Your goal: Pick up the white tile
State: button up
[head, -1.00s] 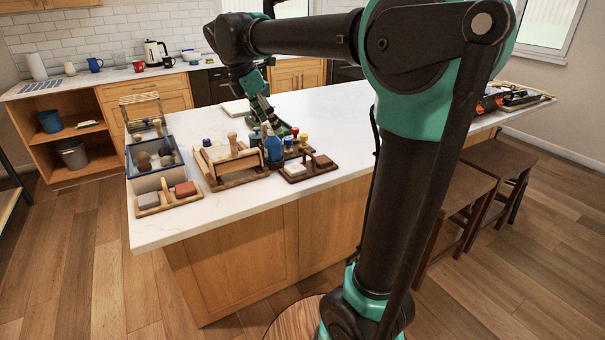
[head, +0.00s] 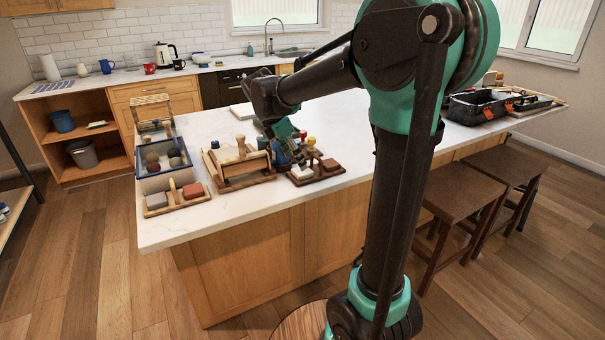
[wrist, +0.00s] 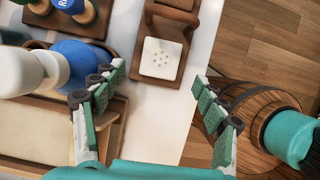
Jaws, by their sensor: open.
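The white tile (wrist: 162,58) is a small square with a few little holes in its face. It lies on a wooden tray (wrist: 145,85) that has a raised handle at its far side in the wrist view. In the head view the tile (head: 302,172) is at the counter's near edge. My gripper (wrist: 157,80) is open and empty, its two fingers spread to the left and right of the tile's position. In the head view my gripper (head: 290,150) is just above and behind the tray. I cannot tell its exact height over the tile.
A blue bottle (wrist: 80,62) with a white top stands close by my left finger. A wooden rack (head: 240,180) and a blue-edged box (head: 163,183) stand further left on the counter (head: 215,220). Stools (head: 455,205) stand at right.

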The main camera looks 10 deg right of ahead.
aim_at(300, 171)
jog(key=x, duration=0.4)
jog(key=shift+w+d+f, duration=0.1)
jog(key=shift+d+f, duration=0.05)
jog(key=shift+d, duration=0.05)
jog(key=c, duration=1.3)
